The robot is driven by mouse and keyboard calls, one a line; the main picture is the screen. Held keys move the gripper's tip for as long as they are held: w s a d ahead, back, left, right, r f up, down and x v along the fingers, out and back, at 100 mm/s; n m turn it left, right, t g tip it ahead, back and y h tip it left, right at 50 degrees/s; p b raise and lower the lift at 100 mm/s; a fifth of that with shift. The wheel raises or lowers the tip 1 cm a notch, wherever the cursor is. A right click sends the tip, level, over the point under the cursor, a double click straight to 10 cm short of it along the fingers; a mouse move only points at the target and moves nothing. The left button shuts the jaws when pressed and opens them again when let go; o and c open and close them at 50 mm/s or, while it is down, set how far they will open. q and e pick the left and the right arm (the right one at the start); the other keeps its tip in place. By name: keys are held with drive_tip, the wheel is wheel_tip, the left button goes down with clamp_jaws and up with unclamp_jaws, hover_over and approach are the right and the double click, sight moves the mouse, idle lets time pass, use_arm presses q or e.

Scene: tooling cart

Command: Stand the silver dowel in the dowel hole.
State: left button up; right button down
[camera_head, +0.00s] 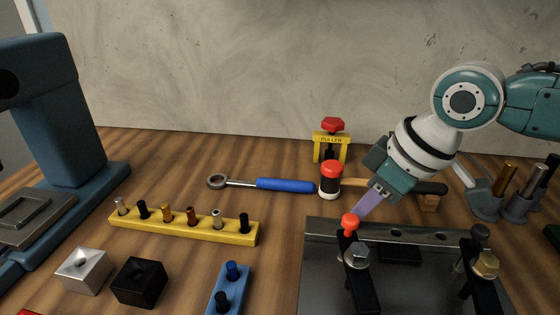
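My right gripper (366,208) comes in from the upper right and points down and left. Its purple fingertips are just above and behind the metal fixture, near a red knob (350,222). I see the fingers edge-on and cannot tell whether they are open or shut; no dowel shows in them. A silver dowel (535,180) stands tilted in a grey cup at the right edge, beside a brass one (506,175). The fixture's raised bar has dark round holes, one at its middle (397,232); I cannot tell which is the dowel hole. My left gripper is out of view.
Black clamp arms with bolts lie across the fixture plate (322,275). A yellow rack (185,226) of small pins, a blue-handled wrench (285,185), a red-capped bottle (330,180) and a yellow puller (331,140) stand around. A blue machine (60,115) fills the left.

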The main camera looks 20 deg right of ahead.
drive_tip(key=c, duration=0.8)
unclamp_jaws()
drive_tip(key=o, duration=0.4)
drive_tip(key=shift+a+r+p, duration=0.1)
drive_tip(key=shift+r+p, duration=0.3)
drive_tip(key=shift+p, duration=0.05)
wheel_tip(320, 180, up, 2)
drive_tip(key=p, duration=0.2)
drive_tip(key=shift+r+p, duration=0.15)
drive_tip(key=shift+p, duration=0.25)
wheel_tip(320, 180, up, 3)
drive_tip(key=p, duration=0.3)
drive_tip(key=shift+p, duration=0.3)
